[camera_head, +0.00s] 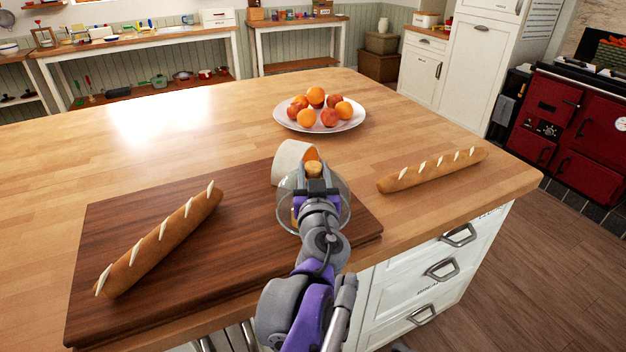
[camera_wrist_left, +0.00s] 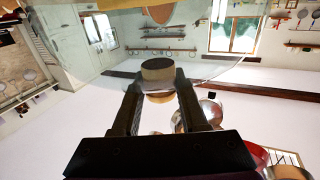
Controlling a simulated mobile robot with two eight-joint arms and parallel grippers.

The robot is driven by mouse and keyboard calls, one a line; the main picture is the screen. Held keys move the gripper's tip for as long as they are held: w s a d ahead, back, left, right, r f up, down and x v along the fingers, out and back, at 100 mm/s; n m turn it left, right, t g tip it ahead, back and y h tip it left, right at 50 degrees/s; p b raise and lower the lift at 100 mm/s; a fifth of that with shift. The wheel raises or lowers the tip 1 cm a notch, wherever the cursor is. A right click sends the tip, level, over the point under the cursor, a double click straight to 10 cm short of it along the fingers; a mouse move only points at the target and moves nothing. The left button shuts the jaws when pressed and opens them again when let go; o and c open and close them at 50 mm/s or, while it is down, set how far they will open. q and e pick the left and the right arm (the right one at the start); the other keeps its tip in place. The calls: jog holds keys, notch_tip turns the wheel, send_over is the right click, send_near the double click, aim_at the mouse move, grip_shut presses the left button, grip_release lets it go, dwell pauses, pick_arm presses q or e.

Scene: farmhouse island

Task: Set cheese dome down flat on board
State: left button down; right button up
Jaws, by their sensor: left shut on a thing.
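The cheese dome (camera_head: 341,197) is clear glass with a wooden knob (camera_head: 314,168). My left gripper (camera_head: 316,178) is shut on this knob, and the dome is over the right part of the dark wooden board (camera_head: 240,250). My gripper and arm hide much of the dome, and I cannot tell whether its rim touches the board. In the left wrist view the knob (camera_wrist_left: 158,70) sits between the two fingers of the left gripper (camera_wrist_left: 158,88), with the glass beyond it. My right gripper is not in view.
A pale round thing with an orange side (camera_head: 290,160) is close behind the dome. One baguette (camera_head: 160,240) lies on the board's left part, another (camera_head: 432,169) on the island at right. A white plate of fruit (camera_head: 285,122) stands behind. The island's back left is clear.

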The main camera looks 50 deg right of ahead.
pick_arm(q)
jog(key=shift+f, duration=0.85)
jog(key=shift+f, duration=0.1)
jog(key=shift+c, duration=2.2)
grip_release()
jog(key=shift+s, duration=0.1)
jog(key=v, duration=0.7)
jog(key=shift+s+a, duration=0.1)
jog(key=shift+a, duration=0.1)
